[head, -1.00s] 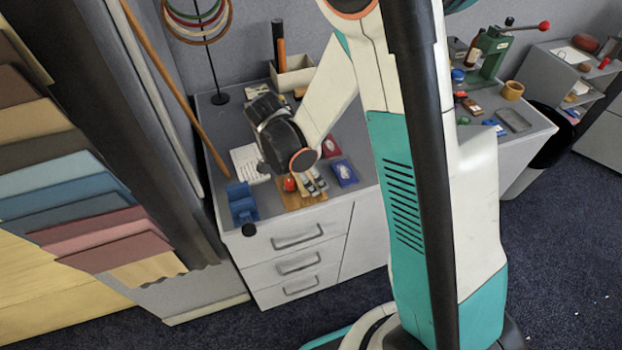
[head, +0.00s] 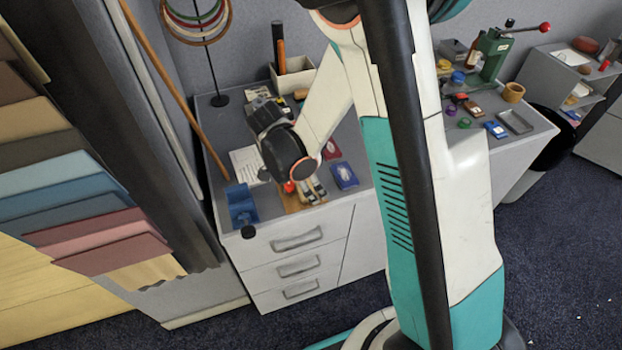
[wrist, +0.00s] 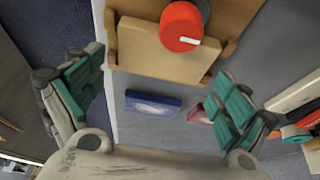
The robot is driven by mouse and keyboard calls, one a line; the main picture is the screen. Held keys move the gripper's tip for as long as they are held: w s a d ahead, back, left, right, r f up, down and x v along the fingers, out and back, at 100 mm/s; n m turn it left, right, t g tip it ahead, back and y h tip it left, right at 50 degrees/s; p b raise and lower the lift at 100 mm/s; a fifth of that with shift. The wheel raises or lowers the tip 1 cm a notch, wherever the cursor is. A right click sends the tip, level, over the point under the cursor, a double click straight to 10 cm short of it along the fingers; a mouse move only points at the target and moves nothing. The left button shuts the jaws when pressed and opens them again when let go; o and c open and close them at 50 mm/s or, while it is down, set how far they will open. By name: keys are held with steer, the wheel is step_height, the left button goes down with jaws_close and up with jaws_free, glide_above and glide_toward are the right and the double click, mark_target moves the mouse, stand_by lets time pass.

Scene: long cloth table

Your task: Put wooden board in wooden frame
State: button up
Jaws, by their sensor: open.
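A brown wooden piece with raised, notched edges (wrist: 230,48) lies at the top of the wrist view; it looks like the frame. A lighter flat wooden board (wrist: 150,52) shows between its edges; I cannot tell whether it is seated inside or lies on top. A red round part with a white mark (wrist: 182,28) stands over the board and hides some of it. In the head view the wood (head: 292,205) is at the table's front edge, largely covered by my gripper (head: 312,190). My gripper (wrist: 160,70) is open, its green-padded fingers apart and nothing between them held.
A blue box (head: 344,175) and a red box (head: 330,149) lie just right of the gripper. A blue holder (head: 241,205) and white sheet (head: 248,163) are to the left. A bin (head: 293,78) stands behind. The right table part holds several small items.

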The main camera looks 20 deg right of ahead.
mark_target(295, 192)
steer(key=shift+r, duration=0.15)
steer(key=p+v, duration=0.4)
steer(key=v, duration=0.8)
